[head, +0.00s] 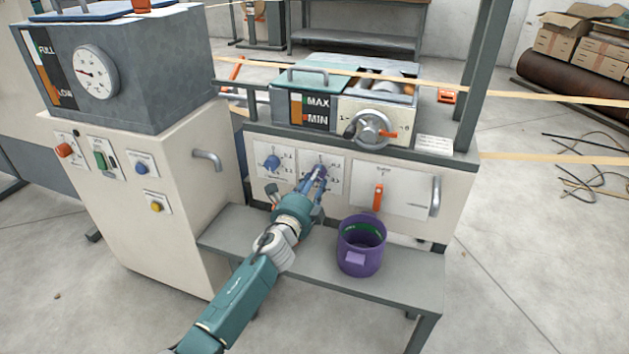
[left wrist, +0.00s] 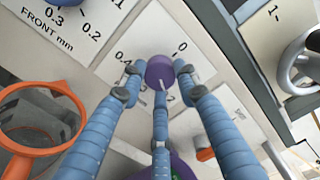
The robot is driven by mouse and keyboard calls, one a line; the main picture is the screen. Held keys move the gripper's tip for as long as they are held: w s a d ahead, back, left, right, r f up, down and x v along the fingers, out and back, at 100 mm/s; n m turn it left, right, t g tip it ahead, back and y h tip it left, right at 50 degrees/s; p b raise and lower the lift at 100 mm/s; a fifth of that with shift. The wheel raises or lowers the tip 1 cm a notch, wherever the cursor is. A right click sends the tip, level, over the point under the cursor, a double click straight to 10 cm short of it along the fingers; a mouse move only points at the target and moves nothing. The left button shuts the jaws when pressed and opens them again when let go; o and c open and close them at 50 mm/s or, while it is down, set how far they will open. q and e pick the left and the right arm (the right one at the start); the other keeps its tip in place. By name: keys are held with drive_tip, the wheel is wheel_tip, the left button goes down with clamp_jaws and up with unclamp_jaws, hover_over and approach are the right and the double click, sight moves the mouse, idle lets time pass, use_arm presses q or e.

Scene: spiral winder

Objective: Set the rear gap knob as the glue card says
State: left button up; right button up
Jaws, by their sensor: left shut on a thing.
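The rear gap knob (left wrist: 159,69) is purple and sits on a white dial plate, right of the blue front knob (head: 272,162). My left gripper (head: 317,180) reaches it from the front. In the left wrist view its blue fingers (left wrist: 160,82) are closed around the knob. A pale mark on the knob points toward the bottom of that view. The figures 0 and 0.4 show on the plate; the others are partly hidden by the fingers. A small white card (head: 434,143), perhaps the glue card, lies on the machine's top; its text is too small to read. My right gripper is out of view.
A purple pot (head: 361,248) stands on the grey shelf (head: 408,285) below the knobs. An orange lever (head: 378,197) and a handle (head: 435,196) are to the right. A handwheel (head: 372,128) is above. An orange ring (left wrist: 40,122) is near the left finger.

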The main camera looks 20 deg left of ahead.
use_arm(q)
drive_tip(key=m, duration=0.5)
drive_tip(key=shift+d+m, duration=0.25)
drive_tip(key=shift+m, duration=0.05)
drive_tip(key=m, duration=0.2)
drive_tip(key=shift+f+m+p, duration=0.1)
drive_tip(key=shift+m+p, duration=0.2)
drive_tip(key=shift+p, duration=0.05)
drive_tip(key=m, duration=0.3)
drive_tip(key=shift+s+f+m+p, duration=0.1)
drive_tip(key=shift+f+m+p, duration=0.05)
drive_tip(key=shift+m+p, duration=0.2)
drive_tip(key=shift+f+m, duration=0.1)
drive_tip(key=shift+m, duration=0.15)
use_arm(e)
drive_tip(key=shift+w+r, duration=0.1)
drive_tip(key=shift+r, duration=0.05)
use_arm(q)
drive_tip(key=o, duration=1.2)
drive_tip(key=shift+c, duration=0.2)
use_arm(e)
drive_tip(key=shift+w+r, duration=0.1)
use_arm(q)
drive_tip(key=shift+a, duration=0.15)
